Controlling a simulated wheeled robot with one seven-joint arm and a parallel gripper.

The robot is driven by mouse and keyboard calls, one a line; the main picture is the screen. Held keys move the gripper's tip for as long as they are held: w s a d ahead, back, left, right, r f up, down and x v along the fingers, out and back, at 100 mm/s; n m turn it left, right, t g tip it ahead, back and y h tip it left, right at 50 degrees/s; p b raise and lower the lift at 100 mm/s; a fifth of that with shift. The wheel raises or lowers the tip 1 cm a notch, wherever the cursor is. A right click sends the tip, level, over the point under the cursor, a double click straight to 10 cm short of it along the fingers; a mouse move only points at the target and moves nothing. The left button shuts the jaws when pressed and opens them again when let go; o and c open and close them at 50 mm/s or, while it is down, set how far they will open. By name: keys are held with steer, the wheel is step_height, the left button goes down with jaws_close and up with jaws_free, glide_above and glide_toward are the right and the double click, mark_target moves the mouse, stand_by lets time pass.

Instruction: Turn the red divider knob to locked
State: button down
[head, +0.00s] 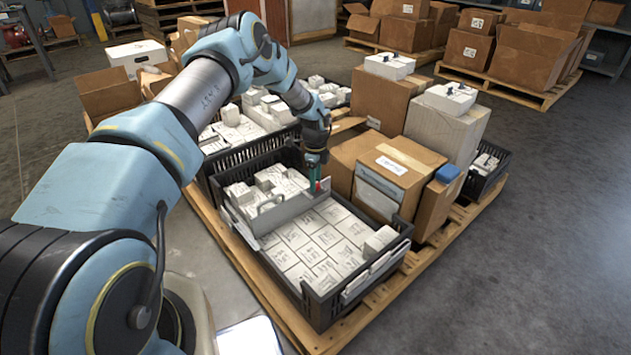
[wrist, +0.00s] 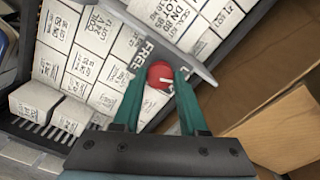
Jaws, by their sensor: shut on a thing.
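The red divider knob (wrist: 160,75) sits on a grey divider plate (wrist: 180,48) with dark lettering partly hidden beside it. My gripper (wrist: 158,82) is shut on the knob, one green finger on each side. In the head view my gripper (head: 316,180) reaches down to the right end of the divider (head: 290,208), which crosses the black crate (head: 318,310). Only a small bit of red shows there. The lettering at the knob is too cut off to read fully.
White labelled boxes (head: 315,240) fill the crate on both sides of the divider. Cardboard boxes (head: 400,165) stand close on the right of the crate. All rest on a wooden pallet (head: 350,325). Open floor (head: 560,230) lies to the right.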

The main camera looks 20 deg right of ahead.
stand_by(0.4)
steer(key=shift+c, duration=2.2)
jaws_free()
step_height(320, 180, up, 11)
steer(key=p, duration=0.2)
steer(key=shift+f, duration=0.1)
